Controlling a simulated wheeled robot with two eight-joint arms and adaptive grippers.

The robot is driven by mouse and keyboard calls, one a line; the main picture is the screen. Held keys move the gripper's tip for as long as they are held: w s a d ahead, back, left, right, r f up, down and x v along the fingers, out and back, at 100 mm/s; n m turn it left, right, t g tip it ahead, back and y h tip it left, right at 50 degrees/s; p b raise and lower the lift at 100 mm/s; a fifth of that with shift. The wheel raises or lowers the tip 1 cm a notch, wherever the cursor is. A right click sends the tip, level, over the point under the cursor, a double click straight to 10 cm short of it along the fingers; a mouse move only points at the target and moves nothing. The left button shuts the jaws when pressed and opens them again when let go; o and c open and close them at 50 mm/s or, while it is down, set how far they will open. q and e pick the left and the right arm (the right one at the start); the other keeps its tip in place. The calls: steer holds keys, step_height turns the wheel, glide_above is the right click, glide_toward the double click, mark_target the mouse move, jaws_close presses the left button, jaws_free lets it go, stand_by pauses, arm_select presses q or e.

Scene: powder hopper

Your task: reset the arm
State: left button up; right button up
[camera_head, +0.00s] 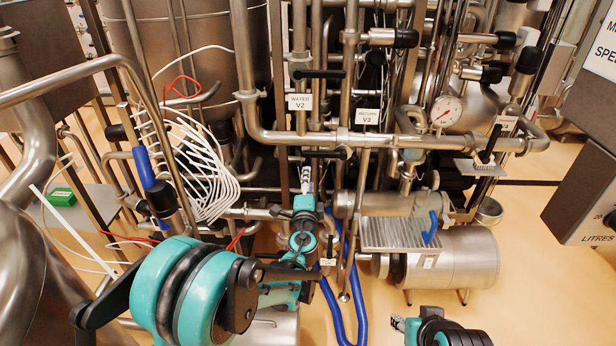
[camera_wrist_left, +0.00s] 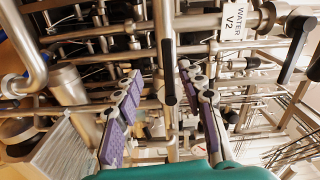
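My left gripper (camera_head: 307,178) points up and away at the pipework, below the white WATER V2 sign (camera_head: 299,101). In the left wrist view its two purple-padded fingers (camera_wrist_left: 160,72) are wide apart. A black valve handle (camera_wrist_left: 169,88) shows in the gap between them, and no held object shows. This handle (camera_head: 325,153) is just above the fingertips in the head view; I cannot tell how far beyond them it is. My right gripper (camera_head: 398,323) is at the bottom edge, partly shown, too small to read its opening.
Pipes crowd the space around my left gripper. The upper V2 handle (camera_head: 318,73), the V3 sign (camera_head: 368,116) and a pressure gauge (camera_head: 445,111) are close by. A steel motor housing (camera_head: 455,258) stands right. Bare floor (camera_head: 540,300) is at lower right.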

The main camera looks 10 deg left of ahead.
stand_by(0.6)
arm_select(q)
steer(key=s+a+r+n+g+y, duration=0.3)
steer(key=s+a+n+g+y, duration=0.15)
steer(key=s+a+n, duration=0.75)
steer(key=s+f+n+g+h, duration=0.2)
steer(key=s+f+g, duration=0.1)
steer(key=s, duration=0.9)
steer(key=s+d+f+n+g+h, duration=0.1)
steer(key=s+f, duration=0.5)
steer(key=s, duration=0.6)
steer(key=shift+s+d+f+n+g+h, duration=0.15)
steer(key=shift+s+d+n+g+h, duration=0.25)
steer(key=shift+g+h, duration=0.85)
